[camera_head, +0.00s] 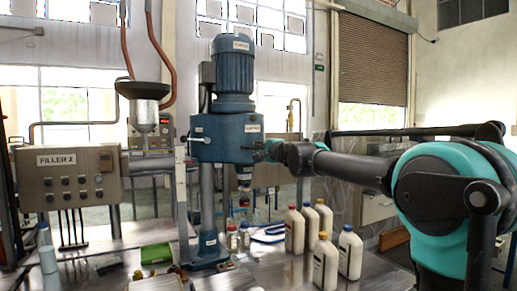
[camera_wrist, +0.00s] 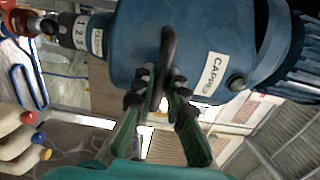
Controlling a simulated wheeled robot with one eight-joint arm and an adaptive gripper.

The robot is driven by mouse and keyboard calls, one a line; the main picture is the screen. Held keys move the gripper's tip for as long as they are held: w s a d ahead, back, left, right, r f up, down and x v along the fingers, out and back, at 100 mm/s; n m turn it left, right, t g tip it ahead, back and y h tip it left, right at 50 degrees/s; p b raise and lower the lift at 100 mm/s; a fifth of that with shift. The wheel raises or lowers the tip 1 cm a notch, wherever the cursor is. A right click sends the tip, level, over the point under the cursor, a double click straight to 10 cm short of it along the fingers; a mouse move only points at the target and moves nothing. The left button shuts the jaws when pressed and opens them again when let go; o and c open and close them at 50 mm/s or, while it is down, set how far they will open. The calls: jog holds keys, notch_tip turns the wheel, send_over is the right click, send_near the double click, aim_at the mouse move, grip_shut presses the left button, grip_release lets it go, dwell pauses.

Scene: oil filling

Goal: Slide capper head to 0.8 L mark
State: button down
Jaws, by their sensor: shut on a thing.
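The blue capper head (camera_head: 226,138), with a motor on top, sits on an upright column (camera_head: 207,215) in the head view. It fills the upper middle of the wrist view (camera_wrist: 130,50), turned sideways, with a "CAPPER" label. My gripper (camera_head: 267,150) is at the head's right side. In the wrist view my gripper (camera_wrist: 160,88) is shut on a dark handle (camera_wrist: 168,50) on the head's face. A small numbered label (camera_wrist: 80,32) shows on the spindle below the head. The 0.8 L mark is not readable in either view.
White bottles with red and yellow caps (camera_head: 295,230) stand on the metal table right of the column. A filler panel (camera_head: 68,178) and a metal hopper (camera_head: 143,100) are on the left. A green box (camera_head: 156,253) lies at the front.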

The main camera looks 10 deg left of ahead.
jog(key=shift+f, duration=0.35)
dwell(0.8)
jog(key=c, duration=1.2)
grip_release()
jog(key=v, duration=0.9)
